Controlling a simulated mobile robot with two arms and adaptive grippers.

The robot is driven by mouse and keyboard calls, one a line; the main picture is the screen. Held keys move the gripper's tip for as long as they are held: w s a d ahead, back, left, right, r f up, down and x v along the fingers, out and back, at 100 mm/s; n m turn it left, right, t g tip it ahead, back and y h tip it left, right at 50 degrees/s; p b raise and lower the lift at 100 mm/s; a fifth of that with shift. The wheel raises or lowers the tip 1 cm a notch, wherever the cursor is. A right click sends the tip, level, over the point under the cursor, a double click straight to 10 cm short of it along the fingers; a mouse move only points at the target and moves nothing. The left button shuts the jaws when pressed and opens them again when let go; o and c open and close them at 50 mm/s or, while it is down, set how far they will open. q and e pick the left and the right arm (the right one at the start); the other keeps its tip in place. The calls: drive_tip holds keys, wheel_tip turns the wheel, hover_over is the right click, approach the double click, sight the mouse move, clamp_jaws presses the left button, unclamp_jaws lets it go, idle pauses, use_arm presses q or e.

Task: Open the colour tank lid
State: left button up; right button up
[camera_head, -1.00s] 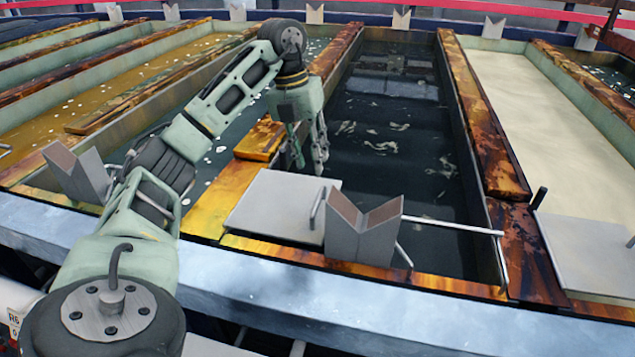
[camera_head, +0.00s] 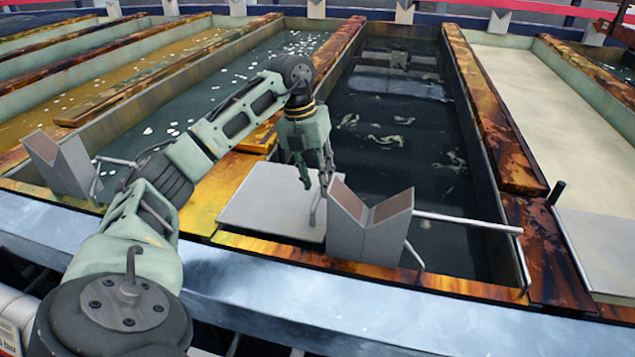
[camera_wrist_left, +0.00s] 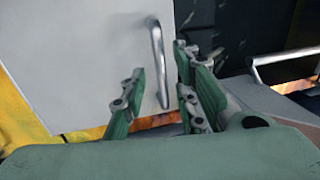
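A flat grey lid (camera_head: 265,205) lies at the near end of the tanks, left of the V-shaped bracket, and fills the upper left of the left wrist view (camera_wrist_left: 85,60). Its bent metal handle (camera_wrist_left: 157,60) stands near the lid's right edge. My left gripper (camera_head: 318,187) is open over that edge, pointing down. In the left wrist view its fingers (camera_wrist_left: 160,100) are apart, with the handle showing in the gap between them. I cannot tell whether they touch it. The dark-liquid tank (camera_head: 400,150) lies just behind and right of the lid. My right gripper is not in view.
A grey V-shaped bracket (camera_head: 370,232) stands close to the right of my left gripper. A metal bar (camera_head: 465,222) runs right from it. Another lid (camera_head: 605,250) lies at the far right. Rusty tank rims (camera_head: 495,130) divide the tanks.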

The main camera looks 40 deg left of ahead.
use_arm(q)
drive_tip(key=shift+w+f, duration=0.15)
drive_tip(key=shift+f, duration=0.7)
drive_tip(key=shift+d, duration=0.1)
clamp_jaws()
drive_tip(key=shift+r, duration=0.1)
